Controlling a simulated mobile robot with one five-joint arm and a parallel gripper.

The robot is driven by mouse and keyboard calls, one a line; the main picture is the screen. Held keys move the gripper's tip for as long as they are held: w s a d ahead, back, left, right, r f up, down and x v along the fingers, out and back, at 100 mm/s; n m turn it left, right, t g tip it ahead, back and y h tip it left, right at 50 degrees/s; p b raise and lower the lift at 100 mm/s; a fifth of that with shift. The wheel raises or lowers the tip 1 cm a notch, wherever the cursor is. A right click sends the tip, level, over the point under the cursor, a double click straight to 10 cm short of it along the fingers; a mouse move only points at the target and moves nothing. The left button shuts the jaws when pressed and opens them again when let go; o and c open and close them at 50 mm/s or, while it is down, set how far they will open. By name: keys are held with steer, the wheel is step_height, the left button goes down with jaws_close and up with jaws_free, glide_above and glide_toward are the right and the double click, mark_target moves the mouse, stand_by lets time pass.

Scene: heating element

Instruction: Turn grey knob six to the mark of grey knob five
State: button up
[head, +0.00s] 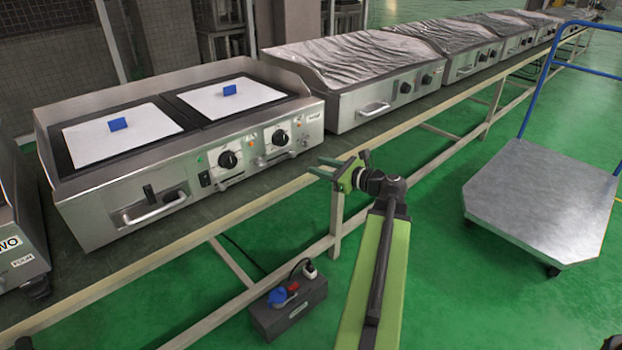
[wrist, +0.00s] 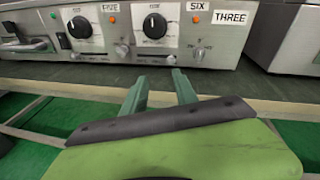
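Grey knob six (wrist: 199,53) is a small grey knob below the SIX label (wrist: 197,6), right of the right black dial (wrist: 155,26). Grey knob five (wrist: 122,50) is a similar knob below the FIVE label (wrist: 110,7), between the two black dials. Both are on the steel griddle's front panel; their marks are too small to read for certain. My gripper (wrist: 158,76) has two green fingers spread apart with nothing between them. It is in front of and below the panel, apart from both knobs. In the head view my gripper (head: 322,167) is right of the griddle (head: 120,195).
The table edge (head: 260,190) runs below the panel. More griddles under plastic film (head: 345,55) stand along the line. A grey cart (head: 545,190) stands right on open green floor.

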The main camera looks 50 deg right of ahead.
steer(key=s+d+m+t+h+b, duration=0.2)
steer(key=s+d+m+h, duration=0.15)
steer(key=s+d, duration=0.3)
glide_toward(308, 144)
steer(key=shift+m+y, duration=0.35)
steer(key=shift+y, duration=0.1)
steer(key=w, duration=0.5)
steer(key=w+d, duration=0.1)
steer(key=w, duration=0.2)
steer(key=shift+w+r, duration=0.1)
steer(key=shift+r, duration=0.2)
steer(key=shift+c, duration=0.2)
